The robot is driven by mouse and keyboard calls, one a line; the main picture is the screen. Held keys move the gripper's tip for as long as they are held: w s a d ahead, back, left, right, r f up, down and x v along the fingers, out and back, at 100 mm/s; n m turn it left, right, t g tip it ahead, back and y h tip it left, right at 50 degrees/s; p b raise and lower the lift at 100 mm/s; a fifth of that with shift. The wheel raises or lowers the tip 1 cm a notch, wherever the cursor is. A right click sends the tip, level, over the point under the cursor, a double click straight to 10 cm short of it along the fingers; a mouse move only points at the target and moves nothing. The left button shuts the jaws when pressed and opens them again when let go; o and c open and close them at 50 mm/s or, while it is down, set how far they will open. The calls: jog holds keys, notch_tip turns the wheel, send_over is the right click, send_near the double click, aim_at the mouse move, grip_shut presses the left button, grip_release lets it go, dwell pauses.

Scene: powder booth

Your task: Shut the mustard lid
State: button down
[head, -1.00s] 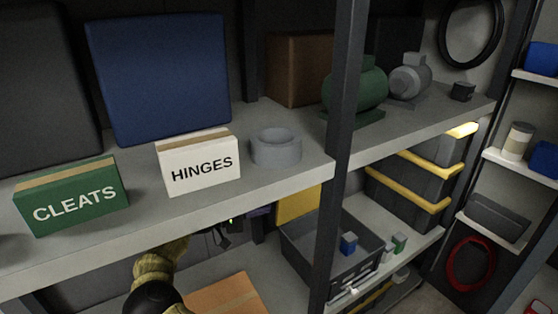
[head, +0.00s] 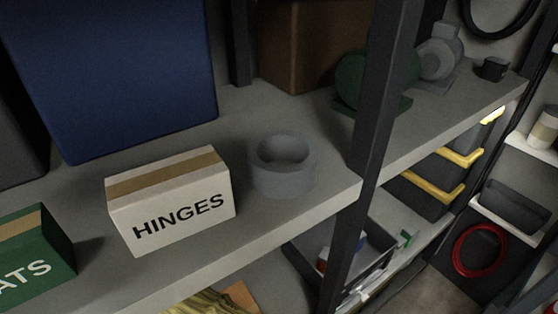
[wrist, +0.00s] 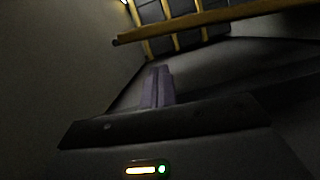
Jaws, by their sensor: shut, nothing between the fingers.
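The mustard lid cannot be made out for sure in the head view now; the shelf edge and post hide much of the lower level. A dark grey open bin (head: 378,246) sits there behind the post, with small items in it. In the wrist view my gripper (wrist: 158,72) shows as two purple fingers, shut together and empty. A long yellow bar (wrist: 215,20) crosses the top of that view, beyond and apart from the fingertips; I cannot tell whether it is part of the lid. The gripper is hidden below the shelf in the head view.
The upper shelf (head: 215,248) holds a white HINGES box (head: 180,205), a green box (head: 35,262), a grey ring (head: 283,178) and a blue box (head: 115,75). A dark post (head: 378,110) stands at its front edge. Dark crates with yellow trim (head: 435,185) are stacked to the right.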

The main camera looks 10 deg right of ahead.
jog(key=shift+s+d, duration=0.1)
jog(key=shift+d, duration=0.05)
jog(key=w+d, duration=0.1)
jog(key=d, duration=0.8)
jog(key=shift+w+d, duration=0.25)
jog(key=shift+d, duration=0.15)
jog(key=shift+d+f, duration=0.1)
jog(key=shift+f, duration=0.05)
